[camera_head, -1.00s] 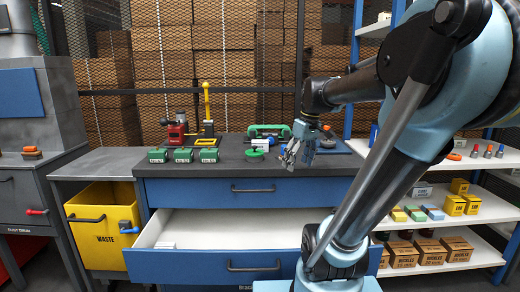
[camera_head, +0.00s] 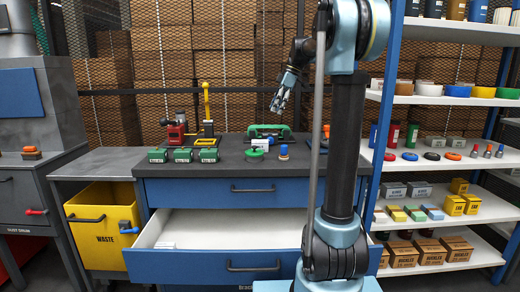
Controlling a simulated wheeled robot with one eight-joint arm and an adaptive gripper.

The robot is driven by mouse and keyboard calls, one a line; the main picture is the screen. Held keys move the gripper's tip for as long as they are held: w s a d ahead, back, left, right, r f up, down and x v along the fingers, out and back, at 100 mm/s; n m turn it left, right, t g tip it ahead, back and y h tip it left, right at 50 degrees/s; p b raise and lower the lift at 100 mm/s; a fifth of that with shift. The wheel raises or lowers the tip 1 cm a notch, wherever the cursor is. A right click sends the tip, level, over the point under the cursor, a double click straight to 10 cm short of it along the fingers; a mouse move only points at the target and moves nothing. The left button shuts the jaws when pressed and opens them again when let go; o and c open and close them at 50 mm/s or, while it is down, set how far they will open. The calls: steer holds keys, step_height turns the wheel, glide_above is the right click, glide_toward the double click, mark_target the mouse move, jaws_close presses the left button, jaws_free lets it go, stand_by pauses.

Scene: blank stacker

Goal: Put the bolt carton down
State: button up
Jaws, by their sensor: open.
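My gripper (camera_head: 279,103) is open and empty, raised above the back of the workbench (camera_head: 235,167) and pointing down to the left. No carton is between its fingers. I cannot tell for sure which thing is the bolt carton, as most labels are too small to read. A small pale grey carton (camera_head: 260,143) sits on the worktop behind a round green item (camera_head: 255,153). Three green boxes with white labels (camera_head: 182,155) stand in a row at the worktop's left. Two grey cartons (camera_head: 418,189) stand on the right shelf.
The wide blue drawer (camera_head: 205,267) is pulled out, with a small white item (camera_head: 165,245) inside. A red device (camera_head: 177,131) and a yellow post (camera_head: 206,100) stand at the back left. A yellow waste bin (camera_head: 103,232) is left.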

glide_toward(262, 141)
steer(key=x, duration=0.5)
steer(key=shift+a+f, duration=0.1)
steer(key=shift+a, duration=0.05)
steer(key=shift+x, duration=2.65)
steer(key=shift+s, duration=0.15)
steer(key=c, duration=1.4)
